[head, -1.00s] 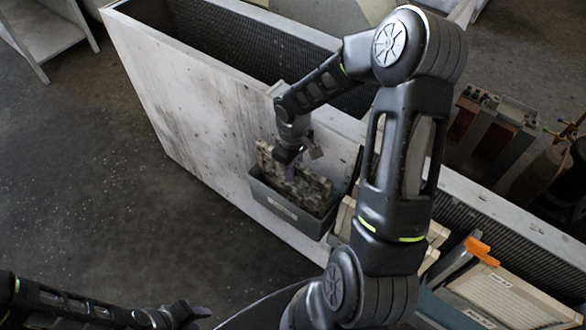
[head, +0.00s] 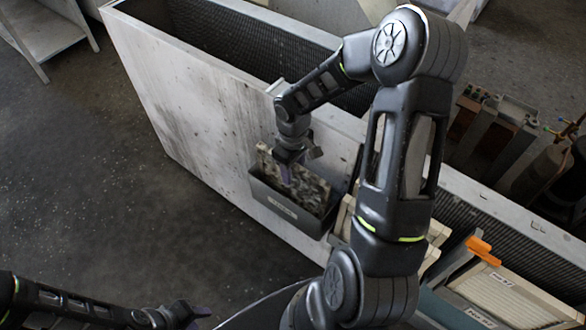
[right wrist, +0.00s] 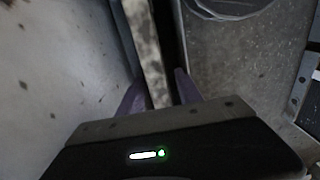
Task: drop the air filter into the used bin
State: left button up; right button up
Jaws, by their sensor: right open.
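The air filter (head: 312,187), a dirty, mottled grey-beige panel, stands tilted inside the used bin (head: 299,219), a grey labelled tray on the side of the pale housing. Its lower part is hidden by the bin wall. My right gripper (head: 287,172) is open at the filter's upper edge. In the right wrist view the purple fingers (right wrist: 160,95) are spread, with the filter's narrow edge (right wrist: 148,45) between them. Whether a finger touches it I cannot tell. My left gripper (head: 192,316) is at the bottom edge, far from the bin; its jaw opening is unclear.
The long pale housing wall (head: 190,105) runs behind the bin. Right of the bin are pale framed panels (head: 510,291) and an orange clip (head: 481,250). My right arm covers much of the middle. The dark floor (head: 100,190) on the left is clear.

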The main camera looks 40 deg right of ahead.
jog(key=shift+r, duration=0.9)
notch_tip(320, 180, up, 11)
jog(key=shift+r, duration=0.1)
jog(key=s+a+f+m+y, duration=0.2)
jog(key=s+a+f+y, duration=0.15)
jog(key=a+f, duration=1.4)
jog(key=s+a+f+m, duration=0.3)
jog(key=s+a+f, duration=0.5)
jog(key=s, duration=0.3)
jog(key=shift+s+a+f+t+y, duration=0.25)
jog(key=shift+a+f+t+y, duration=0.1)
jog(key=shift+f, duration=0.25)
